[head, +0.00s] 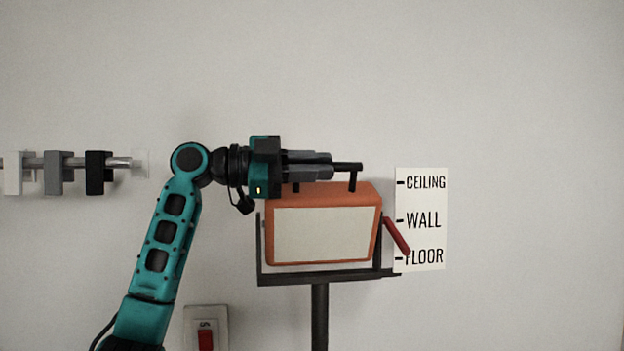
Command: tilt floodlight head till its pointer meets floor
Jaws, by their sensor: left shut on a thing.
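The floodlight head (322,235) is an orange box with a pale front panel, set in a dark yoke (325,279) on a post. Its black handle (353,170) runs along the top. My left gripper (325,165) comes in from the left and is shut on the handle; its fingers hide much of the bar. The red pointer (397,236) slants down to the right from the head's right side. Its tip lies over the upper left of the word FLOOR on the white label (430,200), below the WALL mark and close to the FLOOR mark. My right gripper is not in view.
A wall rail (120,162) with white, grey and black blocks is at the left. A red switch (205,340) on a pale plate is at the bottom, between my left arm and the post. The wall right of the label is bare.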

